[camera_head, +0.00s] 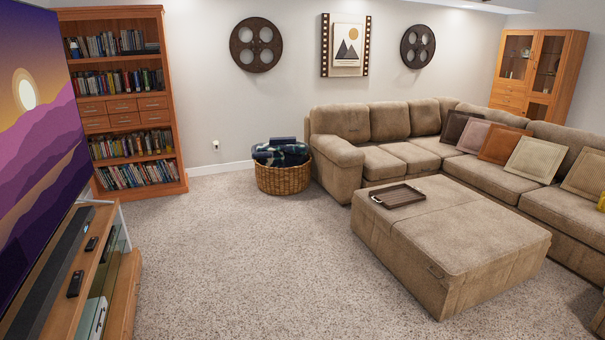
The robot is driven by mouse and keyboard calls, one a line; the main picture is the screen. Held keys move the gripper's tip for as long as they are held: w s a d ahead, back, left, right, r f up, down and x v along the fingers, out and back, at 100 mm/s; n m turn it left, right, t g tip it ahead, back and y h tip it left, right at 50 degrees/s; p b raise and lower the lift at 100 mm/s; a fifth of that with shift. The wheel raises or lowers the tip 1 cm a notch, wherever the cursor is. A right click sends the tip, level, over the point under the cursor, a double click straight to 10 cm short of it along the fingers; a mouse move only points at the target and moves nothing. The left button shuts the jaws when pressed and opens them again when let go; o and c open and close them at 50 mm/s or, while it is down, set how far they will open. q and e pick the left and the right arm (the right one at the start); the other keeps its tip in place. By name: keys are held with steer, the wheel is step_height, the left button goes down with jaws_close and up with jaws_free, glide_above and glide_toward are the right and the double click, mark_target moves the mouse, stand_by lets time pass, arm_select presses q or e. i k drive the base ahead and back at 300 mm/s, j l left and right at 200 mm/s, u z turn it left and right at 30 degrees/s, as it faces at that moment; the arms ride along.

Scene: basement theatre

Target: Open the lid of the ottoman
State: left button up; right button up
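The ottoman (445,255) is a large tan upholstered block on the carpet at the right of the head view. Its top (480,232) lies flat, with a seam across it, and looks closed. A brown tray (399,195) with handles rests on the far left part of the top. Something small, too small to make out, lies in the tray. Neither of my grippers shows in the view.
A tan sectional sofa (385,160) with several cushions runs behind and right of the ottoman. A wicker basket (284,179) with blankets stands by the wall. A TV stand (80,270) is at left. Open carpet (240,265) lies between the stand and the ottoman.

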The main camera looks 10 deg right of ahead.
mark_target(459, 246)
steer(key=i+l+z, duration=0.1)
steer(key=i+z, duration=0.2)
steer(key=i, duration=0.3)
steer(key=i+z, duration=0.3)
steer(key=i, duration=0.3)
steer(key=i+j+z, duration=0.3)
steer(key=i, duration=0.25)
steer(key=i+l+z, duration=0.1)
steer(key=i+l, duration=0.45)
steer(key=i+l+z, duration=0.1)
steer(key=i+l, duration=0.4)
steer(key=i, duration=0.1)
